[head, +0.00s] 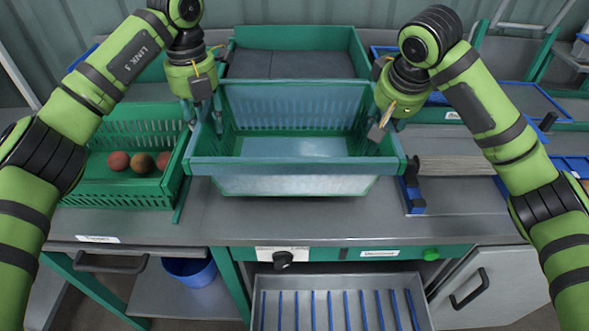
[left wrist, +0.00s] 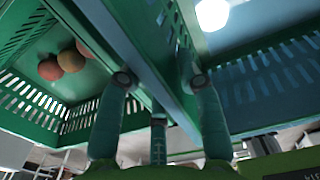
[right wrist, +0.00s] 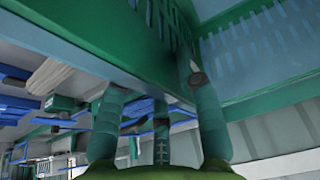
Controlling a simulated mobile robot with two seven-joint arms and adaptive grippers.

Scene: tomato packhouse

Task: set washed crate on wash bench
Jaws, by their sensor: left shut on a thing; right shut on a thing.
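The washed crate (head: 290,166), green with slotted walls and a pale inside, is empty and looks level over the middle of the grey wash bench (head: 300,222). I cannot tell whether its base touches the bench. My left gripper (head: 205,118) is shut on its left wall; the left wrist view shows one finger on each side of that wall (left wrist: 150,75). My right gripper (head: 388,125) is shut on its right wall, which also shows between the fingers in the right wrist view (right wrist: 120,50).
A green crate (head: 115,192) with several tomatoes (head: 140,161) stands close on the left. A green tray (head: 295,37) with a grey floor lies behind. A pale stack (head: 460,165) and blue-edged trays are on the right. A ribbed drawer (head: 335,280) stands open below.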

